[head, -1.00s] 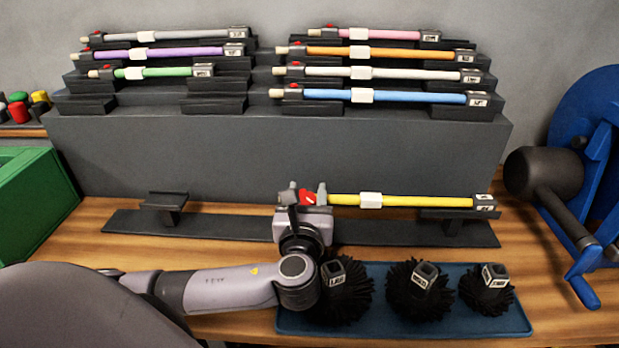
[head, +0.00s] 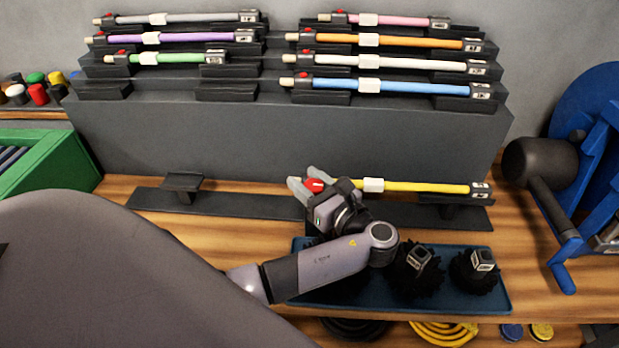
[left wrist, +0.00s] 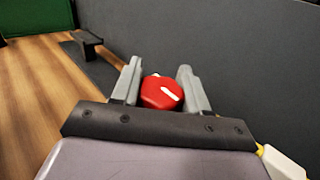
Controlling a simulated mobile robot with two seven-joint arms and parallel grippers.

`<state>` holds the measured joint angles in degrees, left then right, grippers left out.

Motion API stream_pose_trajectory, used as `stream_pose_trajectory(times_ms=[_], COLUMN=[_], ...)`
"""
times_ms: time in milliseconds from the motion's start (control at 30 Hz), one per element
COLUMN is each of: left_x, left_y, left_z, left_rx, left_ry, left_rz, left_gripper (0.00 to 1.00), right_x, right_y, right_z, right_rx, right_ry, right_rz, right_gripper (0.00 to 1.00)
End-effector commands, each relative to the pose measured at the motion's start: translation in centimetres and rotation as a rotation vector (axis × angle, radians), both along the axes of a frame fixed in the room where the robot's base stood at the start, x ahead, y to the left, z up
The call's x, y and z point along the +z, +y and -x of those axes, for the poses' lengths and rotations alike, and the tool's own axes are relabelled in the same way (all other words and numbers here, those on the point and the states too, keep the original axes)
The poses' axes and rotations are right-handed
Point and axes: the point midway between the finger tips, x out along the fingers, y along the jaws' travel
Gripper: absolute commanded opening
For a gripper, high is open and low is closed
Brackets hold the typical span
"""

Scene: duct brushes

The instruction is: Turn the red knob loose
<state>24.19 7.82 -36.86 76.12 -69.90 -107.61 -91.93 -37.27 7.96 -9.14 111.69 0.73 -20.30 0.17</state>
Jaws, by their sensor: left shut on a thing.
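The red knob (head: 315,185) with a white mark sits at the left end of the yellow rod (head: 425,187), which lies level on the low black stand. My left gripper (head: 306,179) is at that end, its two grey fingers on either side of the knob. In the left wrist view the red knob (left wrist: 162,94) is between the fingers, its white mark slanted. The gripper is shut on the knob. The gripper body hides part of the rod's left end. My right gripper is out of view.
Several coloured rods rest on the dark stepped rack (head: 285,140) behind. Black brush heads stand on the blue tray (head: 400,300) below my left arm. A blue reel frame (head: 590,180) is at the right, a green box (head: 50,160) at the left. The stand's left support (head: 183,183) is empty.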

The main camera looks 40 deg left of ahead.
Motion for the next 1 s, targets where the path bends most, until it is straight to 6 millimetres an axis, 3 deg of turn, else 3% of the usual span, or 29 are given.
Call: stream_pose_trajectory(times_ms=[33,633,667,700,1000], left_x=[0.76,0.77,0.78,0.79,0.4], left_y=[0.2,0.28,0.29,0.28,0.02], left_z=[-0.21,-0.16,-0.16,-0.17,-0.04], left_rx=[0.017,0.052,0.052,0.052,0.049], left_ry=[-0.016,-0.018,-0.018,-0.018,-0.011], left_rz=[-0.009,-0.01,-0.01,-0.011,-0.007], left_gripper=[0.14,0.14,0.54,0.67,0.67], right_x=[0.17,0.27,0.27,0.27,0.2], right_y=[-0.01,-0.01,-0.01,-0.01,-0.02], right_z=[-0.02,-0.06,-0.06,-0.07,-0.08], right_rx=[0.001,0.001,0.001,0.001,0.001], right_ry=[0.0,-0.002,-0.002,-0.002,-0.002], right_rz=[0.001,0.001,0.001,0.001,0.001], right_gripper=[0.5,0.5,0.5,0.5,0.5])
